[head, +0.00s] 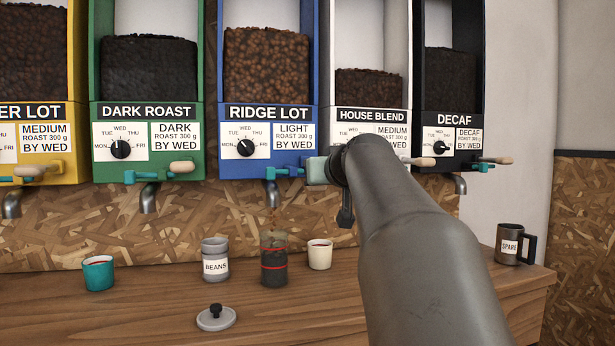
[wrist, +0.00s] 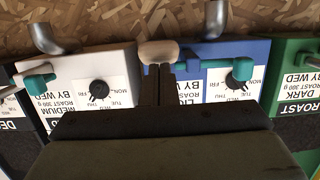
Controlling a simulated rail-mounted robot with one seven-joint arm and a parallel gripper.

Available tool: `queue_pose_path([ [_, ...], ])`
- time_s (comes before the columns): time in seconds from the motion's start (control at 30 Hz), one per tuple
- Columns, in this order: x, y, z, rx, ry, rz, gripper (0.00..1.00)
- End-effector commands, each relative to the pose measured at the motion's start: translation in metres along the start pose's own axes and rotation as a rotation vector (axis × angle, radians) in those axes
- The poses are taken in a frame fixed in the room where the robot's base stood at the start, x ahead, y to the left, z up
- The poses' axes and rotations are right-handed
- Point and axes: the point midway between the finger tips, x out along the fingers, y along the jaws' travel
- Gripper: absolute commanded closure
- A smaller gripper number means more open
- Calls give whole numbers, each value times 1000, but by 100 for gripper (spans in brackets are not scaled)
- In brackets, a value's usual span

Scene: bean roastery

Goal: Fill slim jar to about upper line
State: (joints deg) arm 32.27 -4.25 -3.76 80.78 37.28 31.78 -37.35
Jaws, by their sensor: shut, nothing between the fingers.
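The slim jar (head: 274,275) is clear with two red lines and stands on the counter below the Ridge Lot spout (head: 271,194). A faint trickle of beans shows between the spout and the jar. Dark contents fill the jar's lower part; the exact bean level near the upper red line is hard to tell. My gripper (head: 318,170) is at the Ridge Lot lever, right of its teal pivot. In the wrist view my gripper (wrist: 158,75) is shut and empty, its tips against or right beside the wooden lever knob (wrist: 158,52).
A jar labelled BEANS (head: 215,262), a white cup (head: 320,254) and a teal cup (head: 98,273) stand near the slim jar. A knobbed lid (head: 216,318) lies in front. A SPARE mug (head: 510,245) is at right. Neighbouring dispensers have levers, including Dark Roast (head: 150,111) and House Blend (head: 372,115).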

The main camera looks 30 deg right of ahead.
Motion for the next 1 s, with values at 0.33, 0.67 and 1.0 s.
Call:
queue_pose_path([
  [0.33, 4, 0, 8, 2, -17, -4, 100],
  [0.67, 4, 0, 8, 2, -18, -4, 100],
  [1.0, -19, 0, 5, 1, -11, -3, 100],
])
